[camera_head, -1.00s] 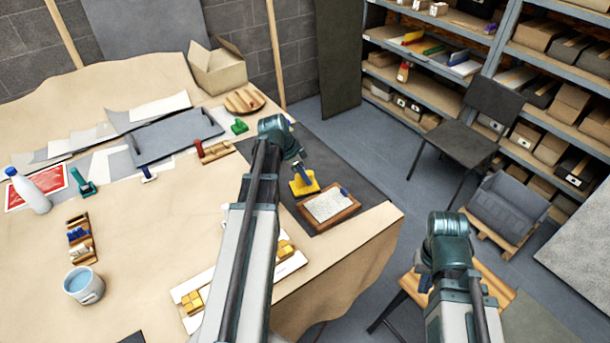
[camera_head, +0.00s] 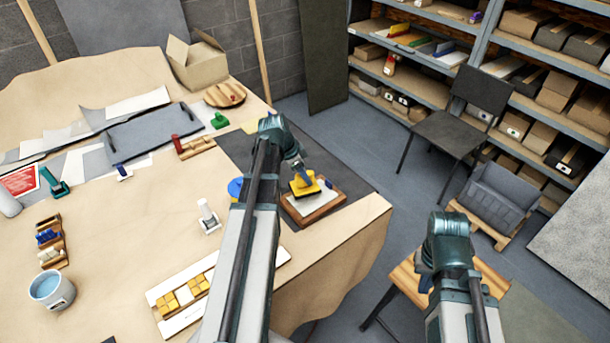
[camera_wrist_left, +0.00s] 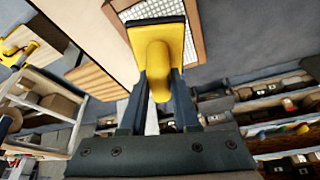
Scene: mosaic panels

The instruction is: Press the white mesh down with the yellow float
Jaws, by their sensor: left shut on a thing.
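My left gripper (camera_head: 300,171) is shut on the handle of the yellow float (camera_head: 305,187). The float is over the left part of the white mesh (camera_head: 325,197), which lies in a wooden frame (camera_head: 316,215) on the dark mat. In the left wrist view the float (camera_wrist_left: 158,45) is between the fingers, its dark-edged plate overlapping the white mesh (camera_wrist_left: 148,9). I cannot tell whether the plate touches the mesh. My right gripper (camera_head: 425,283) is low at the right, mostly hidden behind its arm, so its jaws do not show.
The dark mat (camera_head: 334,168) has bare room behind the frame. A white panel with yellow tiles (camera_head: 184,294) lies near the front edge. A blue disc (camera_head: 235,188) is partly hidden by my left arm. A wooden stool (camera_head: 490,280) stands beyond the table's right edge.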

